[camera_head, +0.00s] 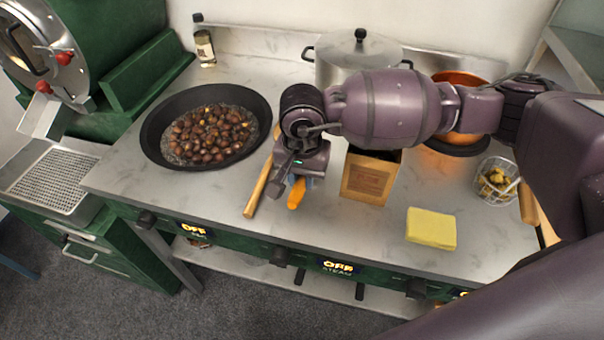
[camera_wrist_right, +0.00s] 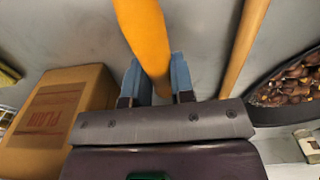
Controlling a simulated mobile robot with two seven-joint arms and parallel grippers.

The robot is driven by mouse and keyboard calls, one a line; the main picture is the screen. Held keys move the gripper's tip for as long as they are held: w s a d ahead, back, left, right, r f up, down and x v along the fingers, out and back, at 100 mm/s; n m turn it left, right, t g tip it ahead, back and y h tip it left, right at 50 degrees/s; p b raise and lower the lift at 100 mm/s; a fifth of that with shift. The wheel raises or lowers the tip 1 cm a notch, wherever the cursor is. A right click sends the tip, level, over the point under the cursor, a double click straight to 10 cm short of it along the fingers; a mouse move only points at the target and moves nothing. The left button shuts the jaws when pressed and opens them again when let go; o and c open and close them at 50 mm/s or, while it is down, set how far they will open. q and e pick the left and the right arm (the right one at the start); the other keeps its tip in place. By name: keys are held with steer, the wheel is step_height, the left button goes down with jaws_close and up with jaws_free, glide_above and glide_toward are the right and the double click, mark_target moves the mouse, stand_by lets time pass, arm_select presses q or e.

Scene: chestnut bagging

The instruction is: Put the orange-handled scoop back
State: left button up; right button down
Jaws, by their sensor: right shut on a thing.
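The orange handle of the scoop (camera_head: 297,193) shows just below my right gripper (camera_head: 300,178) in the head view, over the counter between the pan and the wooden box. In the right wrist view the orange handle (camera_wrist_right: 145,40) runs between the two blue fingertips of my right gripper (camera_wrist_right: 157,82), which is shut on it. The scoop's head is hidden in both views. I cannot tell whether the scoop touches the counter. My left gripper is not in view.
A wooden stick (camera_head: 257,188) lies left of the gripper. A black pan of chestnuts (camera_head: 152,130) is further left. A wooden box (camera_head: 368,180) stands close on the right. A yellow block (camera_head: 431,228) and a wire basket (camera_head: 497,180) are further right. The front counter is partly clear.

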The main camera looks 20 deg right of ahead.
steer(key=shift+f, duration=0.25)
steer(key=c, duration=0.9)
jaws_free()
step_height(320, 180, up, 11)
steer(key=shift+f+p, duration=0.1)
steer(key=shift+p, duration=0.2)
steer(key=shift+s, duration=0.1)
